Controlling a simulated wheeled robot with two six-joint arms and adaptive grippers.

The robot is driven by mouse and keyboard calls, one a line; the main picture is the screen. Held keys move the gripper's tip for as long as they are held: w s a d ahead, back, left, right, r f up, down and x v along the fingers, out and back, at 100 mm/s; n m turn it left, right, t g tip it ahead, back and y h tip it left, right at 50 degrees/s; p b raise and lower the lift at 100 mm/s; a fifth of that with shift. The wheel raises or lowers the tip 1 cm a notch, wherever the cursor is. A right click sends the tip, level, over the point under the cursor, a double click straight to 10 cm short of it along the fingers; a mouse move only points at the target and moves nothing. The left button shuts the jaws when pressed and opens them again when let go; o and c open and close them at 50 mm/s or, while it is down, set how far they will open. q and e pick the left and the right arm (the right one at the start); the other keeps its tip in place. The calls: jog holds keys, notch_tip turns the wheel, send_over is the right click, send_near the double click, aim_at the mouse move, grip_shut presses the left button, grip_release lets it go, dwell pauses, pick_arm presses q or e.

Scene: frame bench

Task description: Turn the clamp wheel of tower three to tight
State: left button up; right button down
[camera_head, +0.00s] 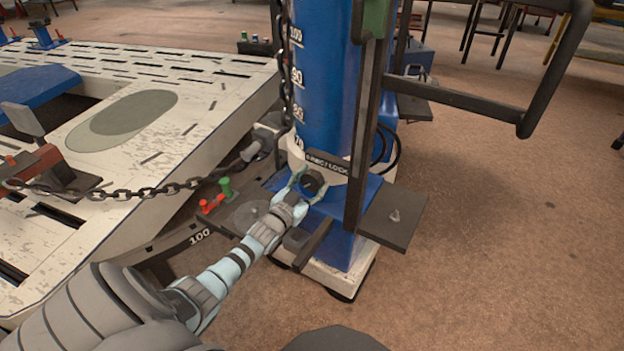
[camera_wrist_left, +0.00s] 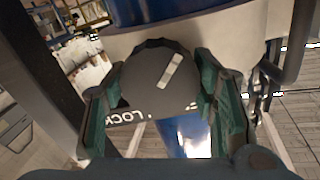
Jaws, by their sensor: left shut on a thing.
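The tower (camera_head: 325,100) is a blue column with white height marks and a white collar low down. A dark, faceted clamp wheel (camera_head: 313,181) sits on the front of the collar, under a dark label plate with pale lettering. My left gripper (camera_head: 303,196) is shut on the wheel, its fingers on either side. In the left wrist view the wheel (camera_wrist_left: 150,83) lies between the green finger pads. A pale bar on its face slants up to the right. The word "LOCK" is partly visible beside it. My right gripper is not in view.
A chain (camera_head: 120,193) hangs from the tower and runs left across the pale slotted bench (camera_head: 170,155). A dark frame arm (camera_head: 460,97) sticks out right of the tower. A dark plate (camera_head: 395,218) juts out low on the right. Open floor (camera_head: 500,240) lies to the right.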

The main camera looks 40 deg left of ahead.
pick_arm(q)
jog(key=m+p, duration=0.1)
jog(key=m, duration=0.1)
jog(key=shift+m, duration=0.4)
jog(key=m, duration=0.3)
jog(key=shift+m+p, duration=0.3)
jog(key=shift+p, duration=0.05)
jog(key=m, duration=0.6)
jog(key=shift+f+p, duration=0.1)
jog(key=shift+p, duration=0.3)
jog(key=m, duration=0.8)
jog(key=shift+m, duration=0.3)
jog(key=m, duration=0.3)
jog(key=shift+m+p, duration=0.3)
jog(key=shift+m, duration=1.5)
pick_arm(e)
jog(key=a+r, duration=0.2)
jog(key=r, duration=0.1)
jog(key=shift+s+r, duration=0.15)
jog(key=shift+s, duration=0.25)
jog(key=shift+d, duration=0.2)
